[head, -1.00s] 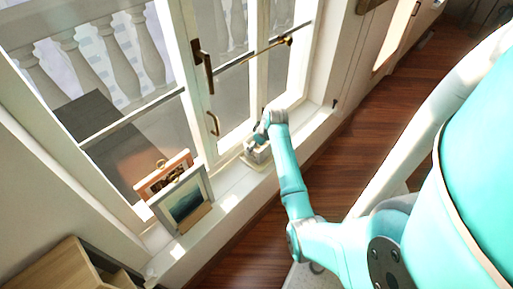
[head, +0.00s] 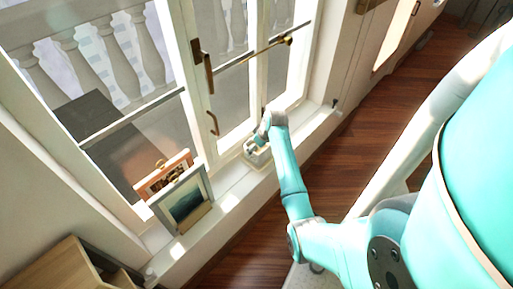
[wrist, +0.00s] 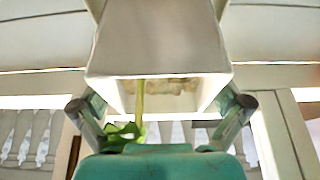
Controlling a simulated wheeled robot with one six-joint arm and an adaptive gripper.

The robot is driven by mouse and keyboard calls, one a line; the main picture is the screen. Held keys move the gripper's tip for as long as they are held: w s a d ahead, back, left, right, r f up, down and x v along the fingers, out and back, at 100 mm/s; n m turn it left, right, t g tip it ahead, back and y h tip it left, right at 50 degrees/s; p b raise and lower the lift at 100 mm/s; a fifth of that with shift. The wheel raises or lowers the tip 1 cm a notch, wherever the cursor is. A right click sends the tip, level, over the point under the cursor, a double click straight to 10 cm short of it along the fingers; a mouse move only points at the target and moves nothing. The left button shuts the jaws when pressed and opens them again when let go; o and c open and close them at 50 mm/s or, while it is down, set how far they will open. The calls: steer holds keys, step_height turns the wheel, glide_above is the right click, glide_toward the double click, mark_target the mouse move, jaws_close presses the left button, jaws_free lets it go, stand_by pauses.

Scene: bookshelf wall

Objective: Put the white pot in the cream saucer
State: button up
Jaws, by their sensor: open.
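The white pot (wrist: 155,45) fills the upper middle of the wrist view, with its rim toward the camera, brown soil inside and a green stem with leaves. My gripper (wrist: 162,104) is open, with one finger on each side of the pot's rim; I cannot tell whether either finger touches it. In the head view my gripper (head: 257,143) is over the window sill, at a small pale object (head: 257,159) that seems to be the pot. The cream saucer cannot be made out separately from it.
Two picture frames (head: 186,200) stand on the white sill (head: 232,190) to the left of my gripper. The window with brass handles (head: 204,72) is behind. A wooden shelf unit (head: 62,272) is at the lower left. The sill to the right looks clear.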

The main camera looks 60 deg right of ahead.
steer(key=v, duration=1.1)
steer(key=shift+t+h, duration=0.5)
steer(key=shift+t, duration=0.2)
steer(key=a+f, duration=0.2)
steer(key=a, duration=0.2)
steer(key=a+f, duration=0.3)
steer(key=a, duration=0.2)
steer(key=a+f, duration=0.3)
steer(key=a, duration=0.1)
steer(key=shift+w+a+f, duration=0.2)
steer(key=shift+a+f, duration=0.05)
steer(key=shift+a, duration=0.05)
steer(key=s+a+f+t, duration=0.1)
steer(key=s+a+t, duration=0.1)
steer(key=s+a, duration=0.5)
steer(key=s+a+f+t, duration=0.1)
steer(key=s+a+t, duration=0.15)
steer(key=a, duration=0.85)
steer(key=s+a+r+n+t+y, duration=0.1)
steer(key=s+a+r+t, duration=0.1)
steer(key=s+a+r, duration=0.4)
steer(key=s+a+r+n+t+y, duration=0.1)
steer(key=s+a+r, duration=0.5)
steer(key=s+r, duration=0.6)
steer(key=shift+r+n+t, duration=0.4)
steer(key=shift+r+t, duration=0.35)
steer(key=shift+r, duration=0.05)
steer(key=shift+a, duration=0.1)
